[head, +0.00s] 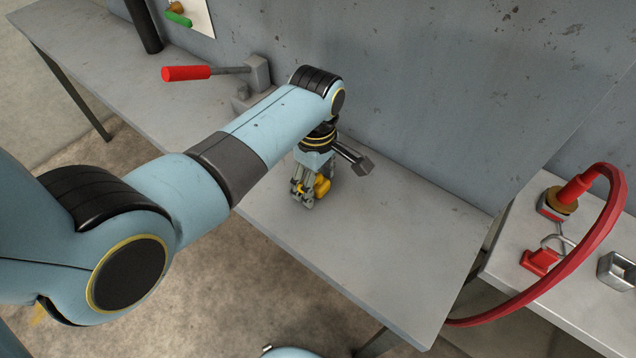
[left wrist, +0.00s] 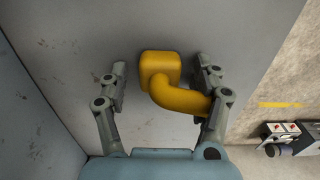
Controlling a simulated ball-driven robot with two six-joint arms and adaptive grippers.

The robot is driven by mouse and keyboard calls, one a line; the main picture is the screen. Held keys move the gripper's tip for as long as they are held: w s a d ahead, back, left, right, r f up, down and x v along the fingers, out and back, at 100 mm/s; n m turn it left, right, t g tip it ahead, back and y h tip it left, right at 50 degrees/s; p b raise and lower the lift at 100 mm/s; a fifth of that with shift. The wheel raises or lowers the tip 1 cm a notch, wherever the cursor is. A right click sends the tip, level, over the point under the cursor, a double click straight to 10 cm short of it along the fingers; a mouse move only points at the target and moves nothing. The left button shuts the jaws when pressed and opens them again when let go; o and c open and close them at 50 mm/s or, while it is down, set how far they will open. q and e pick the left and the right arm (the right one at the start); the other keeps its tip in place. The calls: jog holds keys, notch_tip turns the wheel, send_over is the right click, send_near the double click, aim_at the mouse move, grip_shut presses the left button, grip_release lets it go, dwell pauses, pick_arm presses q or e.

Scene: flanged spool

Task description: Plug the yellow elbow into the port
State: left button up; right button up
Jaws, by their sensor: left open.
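The yellow elbow (head: 322,186) lies on the grey table, partly hidden by my left gripper (head: 304,196) in the head view. In the left wrist view the elbow (left wrist: 160,66) shows a blocky end and a curved tube bending to the right. My left gripper (left wrist: 163,82) is open, with one finger on each side of the elbow. The left finger is clearly apart from it. The curved tube reaches the right finger; I cannot tell whether they touch. I cannot make out which thing is the port. My right gripper is not in view.
A grey wall (head: 430,90) stands behind the table (head: 370,255). A red-handled lever (head: 187,73) is at the back left. A red curved hose (head: 597,222), a red fitting with a brown ring (head: 562,199) and a grey block (head: 616,270) are at the right. The table's front right is clear.

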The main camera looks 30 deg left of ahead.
pick_arm(q)
jog(key=c, duration=1.2)
jog(key=shift+o, duration=0.2)
jog(key=shift+r, duration=0.2)
